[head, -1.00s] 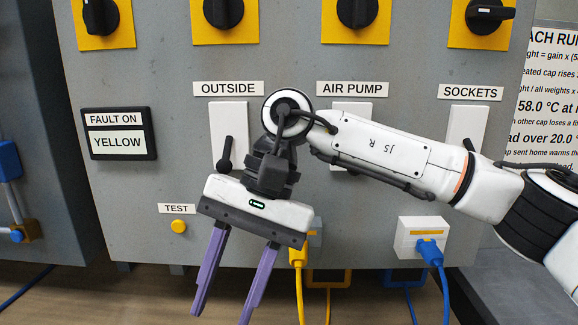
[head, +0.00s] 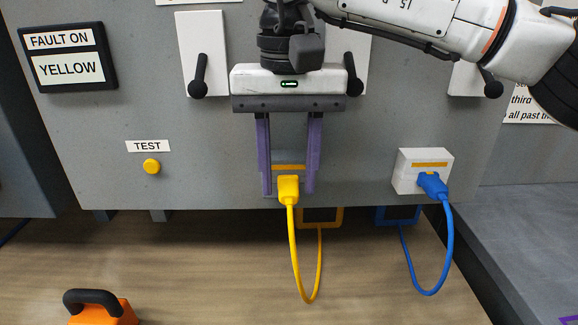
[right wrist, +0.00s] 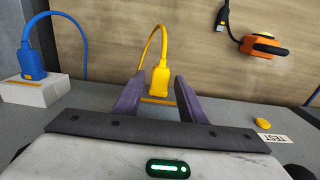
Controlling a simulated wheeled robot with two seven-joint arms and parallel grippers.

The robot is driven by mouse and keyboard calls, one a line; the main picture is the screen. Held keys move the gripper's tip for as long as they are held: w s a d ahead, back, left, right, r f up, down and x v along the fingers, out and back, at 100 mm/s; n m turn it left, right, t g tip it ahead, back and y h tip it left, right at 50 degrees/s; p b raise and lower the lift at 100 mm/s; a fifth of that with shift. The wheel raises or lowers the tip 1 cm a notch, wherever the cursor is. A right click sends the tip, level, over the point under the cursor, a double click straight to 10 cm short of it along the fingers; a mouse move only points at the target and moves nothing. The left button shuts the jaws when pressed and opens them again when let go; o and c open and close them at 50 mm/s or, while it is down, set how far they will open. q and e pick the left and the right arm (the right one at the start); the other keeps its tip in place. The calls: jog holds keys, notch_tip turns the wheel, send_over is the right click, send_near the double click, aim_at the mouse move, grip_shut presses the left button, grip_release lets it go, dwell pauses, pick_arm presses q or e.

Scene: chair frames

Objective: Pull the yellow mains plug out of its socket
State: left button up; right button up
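The yellow mains plug (head: 288,187) sits in its socket low on the grey panel, its yellow cable hanging below. It also shows in the right wrist view (right wrist: 160,82). Its socket shows only partly, with an orange stripe (head: 289,167) between my fingers. My right gripper (head: 289,192) is open and points down, one purple finger on each side of the plug. In the right wrist view my right gripper (right wrist: 160,92) shows a gap between the plug and each finger. My left gripper is not in view.
A blue plug (head: 433,184) sits in a white socket box (head: 409,172) to the right. A yellow test button (head: 151,166) and a "FAULT ON YELLOW" display (head: 68,67) are at left. Black switch levers hang above. An orange object with a black handle (head: 103,310) is at lower left.

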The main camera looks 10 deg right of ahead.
jog(key=shift+f, duration=0.4)
jog(key=shift+c, duration=0.8)
jog(key=c, duration=0.7)
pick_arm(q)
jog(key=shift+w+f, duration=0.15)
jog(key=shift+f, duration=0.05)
pick_arm(e)
jog(key=shift+r, duration=0.1)
grip_shut()
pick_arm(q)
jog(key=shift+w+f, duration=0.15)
pick_arm(e)
jog(key=shift+s, duration=0.25)
jog(key=shift+s+a, duration=0.1)
jog(key=shift+s, duration=0.15)
jog(key=shift+s+a, duration=0.1)
jog(key=shift+s, duration=0.35)
jog(key=shift+s+a+b, duration=0.2)
jog(key=shift+s+b, duration=0.25)
jog(key=shift+s, duration=0.4)
jog(key=shift+s+a+b, duration=0.15)
jog(key=shift+s+b, duration=0.25)
jog(key=shift+s, duration=0.45)
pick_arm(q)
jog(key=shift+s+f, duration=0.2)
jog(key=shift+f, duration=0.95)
pick_arm(e)
jog(key=shift+s, duration=0.4)
